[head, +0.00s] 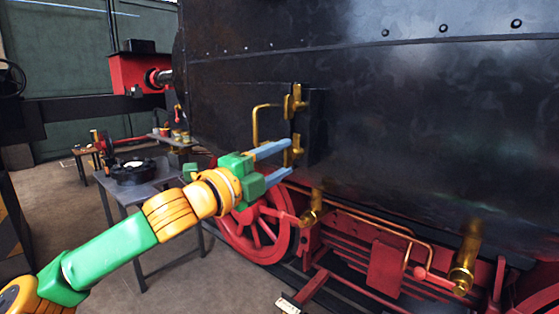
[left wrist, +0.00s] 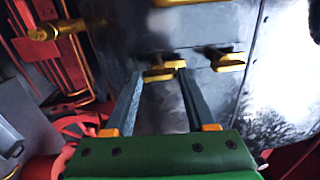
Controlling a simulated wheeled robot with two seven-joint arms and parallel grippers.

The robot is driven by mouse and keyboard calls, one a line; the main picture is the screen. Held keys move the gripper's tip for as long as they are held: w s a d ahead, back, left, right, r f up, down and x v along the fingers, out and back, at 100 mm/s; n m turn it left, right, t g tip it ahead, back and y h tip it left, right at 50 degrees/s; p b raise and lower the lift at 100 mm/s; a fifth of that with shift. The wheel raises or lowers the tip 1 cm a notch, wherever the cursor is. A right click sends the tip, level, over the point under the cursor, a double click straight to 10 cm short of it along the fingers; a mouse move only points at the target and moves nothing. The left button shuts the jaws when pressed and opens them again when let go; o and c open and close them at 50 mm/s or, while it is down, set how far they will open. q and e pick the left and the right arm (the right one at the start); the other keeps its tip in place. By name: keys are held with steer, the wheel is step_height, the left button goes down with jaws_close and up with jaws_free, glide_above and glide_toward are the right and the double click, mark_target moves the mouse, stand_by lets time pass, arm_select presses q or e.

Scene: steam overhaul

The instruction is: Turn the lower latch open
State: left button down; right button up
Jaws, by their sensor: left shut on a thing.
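The lower latch (head: 298,149) is a brass piece on the edge of a dark panel on the black engine side in the head view. The matching upper latch (head: 296,100) sits just above it. My left gripper (head: 288,157) reaches in from the left, its two blue-grey fingers at the lower latch. In the left wrist view the lower latch (left wrist: 164,71) lies between the fingertips, and the gripper is shut on it. The upper latch (left wrist: 228,61) is to its right there, clear of the fingers. My right gripper is not in view.
A brass handrail (head: 256,124) stands out left of the latches. Below are a red spoked wheel (head: 258,236) and red framework with brass fittings (head: 462,262). A grey table (head: 150,188) with a dark round part stands at left. Open floor lies in front.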

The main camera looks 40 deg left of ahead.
arm_select(q)
steer(key=shift+c, duration=1.2)
jaws_free()
steer(key=s+b, duration=0.6)
steer(key=s, duration=0.1)
steer(key=shift+a+f, duration=0.25)
steer(key=shift+f, duration=0.05)
